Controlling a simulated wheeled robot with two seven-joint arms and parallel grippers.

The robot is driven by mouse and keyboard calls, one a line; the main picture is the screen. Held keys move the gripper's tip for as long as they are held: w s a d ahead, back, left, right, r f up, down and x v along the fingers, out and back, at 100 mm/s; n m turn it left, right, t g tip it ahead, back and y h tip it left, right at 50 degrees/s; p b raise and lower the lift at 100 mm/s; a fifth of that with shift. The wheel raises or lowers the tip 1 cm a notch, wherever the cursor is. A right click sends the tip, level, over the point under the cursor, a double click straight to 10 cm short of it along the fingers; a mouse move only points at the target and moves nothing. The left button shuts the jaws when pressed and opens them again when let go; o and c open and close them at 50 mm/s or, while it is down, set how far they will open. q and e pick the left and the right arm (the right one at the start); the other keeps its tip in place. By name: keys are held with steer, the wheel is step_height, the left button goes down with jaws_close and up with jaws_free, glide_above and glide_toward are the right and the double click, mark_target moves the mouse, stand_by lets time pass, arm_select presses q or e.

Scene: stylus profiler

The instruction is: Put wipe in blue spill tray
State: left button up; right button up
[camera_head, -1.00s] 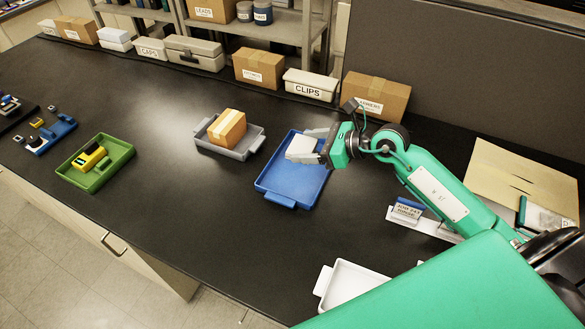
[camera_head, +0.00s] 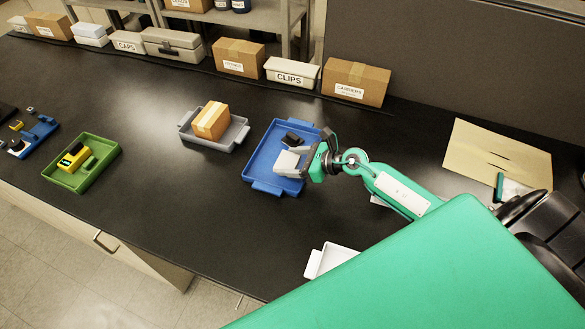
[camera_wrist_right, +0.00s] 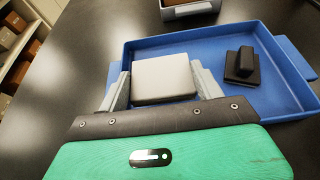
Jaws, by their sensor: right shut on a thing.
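The wipe, a flat white pad (camera_head: 288,161), sits between the fingers of my right gripper (camera_head: 287,163). The right wrist view shows the pad (camera_wrist_right: 163,78) with a finger against each side. My right gripper is shut on it, over the near right part of the blue spill tray (camera_head: 260,160). The tray wall (camera_wrist_right: 200,37) also shows in the wrist view. I cannot tell whether the wipe touches the tray floor. A black block with a raised grip (camera_wrist_right: 240,65) stands inside the tray, apart from the wipe. My left gripper is not in view.
A grey tray (camera_head: 235,133) with a cardboard box (camera_head: 211,121) stands left of the blue tray. A green tray (camera_head: 103,157) is farther left. A white tray (camera_head: 330,261) is near the front edge. Labelled boxes line the back. Bare black bench lies between the trays.

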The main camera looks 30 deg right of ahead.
step_height(320, 180, down, 4)
steer(key=shift+r, duration=0.1)
steer(key=shift+f, duration=0.2)
steer(key=o, duration=1.4)
steer(key=shift+r, duration=0.1)
steer(key=shift+s+r, duration=0.1)
steer(key=b+v, duration=0.3)
steer(key=v, duration=0.7)
steer(key=shift+s+d, duration=0.15)
steer(key=shift+d, duration=0.05)
steer(key=shift+s+d+r+b, duration=0.4)
steer(key=shift+s+r, duration=0.05)
steer(key=shift+s, duration=0.05)
